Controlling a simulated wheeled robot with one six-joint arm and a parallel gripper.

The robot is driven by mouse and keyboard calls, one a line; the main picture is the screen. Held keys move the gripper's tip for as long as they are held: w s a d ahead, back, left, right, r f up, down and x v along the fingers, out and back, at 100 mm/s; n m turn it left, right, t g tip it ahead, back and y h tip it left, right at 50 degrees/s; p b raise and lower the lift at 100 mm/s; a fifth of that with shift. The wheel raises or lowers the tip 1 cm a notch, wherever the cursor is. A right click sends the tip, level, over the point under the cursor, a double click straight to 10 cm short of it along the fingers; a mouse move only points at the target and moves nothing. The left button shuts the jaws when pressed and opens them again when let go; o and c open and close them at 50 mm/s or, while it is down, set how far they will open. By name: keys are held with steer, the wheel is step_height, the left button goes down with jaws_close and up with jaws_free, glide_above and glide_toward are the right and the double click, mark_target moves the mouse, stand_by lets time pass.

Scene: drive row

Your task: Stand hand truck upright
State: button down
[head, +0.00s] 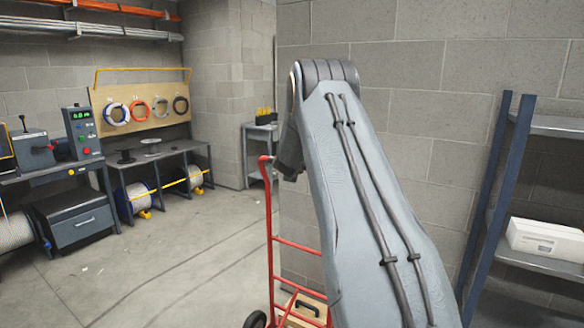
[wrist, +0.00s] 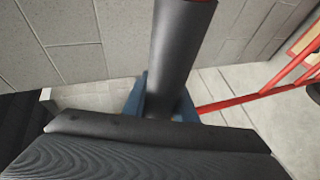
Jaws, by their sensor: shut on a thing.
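The red hand truck (head: 270,235) stands in front of my arm in the head view, its side rail close to vertical in the picture. Whether it is fully upright I cannot tell, as its foot is out of frame and my arm hides its right side. One dark wheel (head: 256,319) shows at the bottom edge. In the wrist view my gripper (wrist: 160,106) is shut around a dark, round handle grip (wrist: 180,50) of the hand truck. Red rails (wrist: 265,92) also show at the right there. In the head view my gripper is hidden behind my arm.
A tan box with a black handle (head: 305,309) sits low at the hand truck. A block wall (head: 440,60) rises behind. A blue-framed shelf (head: 490,200) stands right. Workbenches (head: 165,155) with cable reels stand left. The floor (head: 170,260) between is open.

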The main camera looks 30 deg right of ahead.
steer(key=shift+s+d+f, duration=0.1)
steer(key=shift+s+f, duration=0.1)
steer(key=shift+f, duration=0.55)
steer(key=c, duration=1.7)
jaws_free()
steer(key=shift+o, duration=1.2)
steer(key=shift+w+d+f, duration=0.1)
steer(key=shift+w+d, duration=0.05)
steer(key=shift+d, duration=0.1)
steer(key=shift+w+a+r, duration=0.1)
steer(key=shift+a+r, duration=0.05)
steer(key=shift+r, duration=0.15)
steer(key=b+v, duration=0.2)
steer(key=v, duration=0.5)
steer(key=shift+s+a+r, duration=0.15)
steer(key=shift+s, duration=0.2)
